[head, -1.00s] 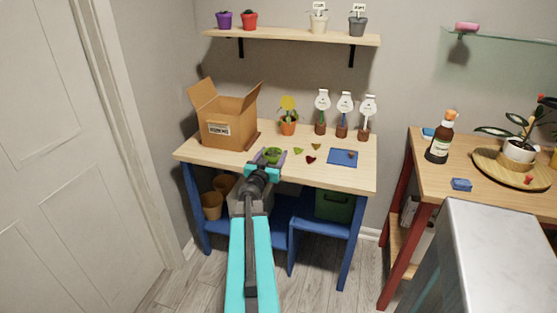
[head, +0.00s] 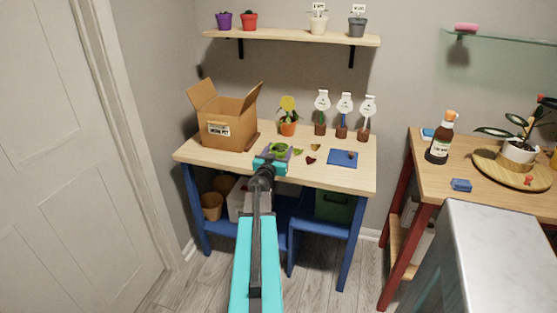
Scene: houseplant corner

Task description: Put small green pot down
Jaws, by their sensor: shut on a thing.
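The small green pot (head: 279,148) shows just beyond the teal jaws of my gripper (head: 272,161), over the front middle of the wooden bench (head: 220,162). My gripper is shut on the pot, though the jaws hide part of it. A purple-grey patch shows around the pot; I cannot tell whether the pot touches it or is held above it.
An open cardboard box (head: 225,117) stands left. Behind are a yellow-flowered orange pot (head: 288,118) and brown pots with white tags (head: 345,112). Small leaf-like pieces (head: 311,160) and a blue mat (head: 343,159) lie right. A second table (head: 437,180) stands further right.

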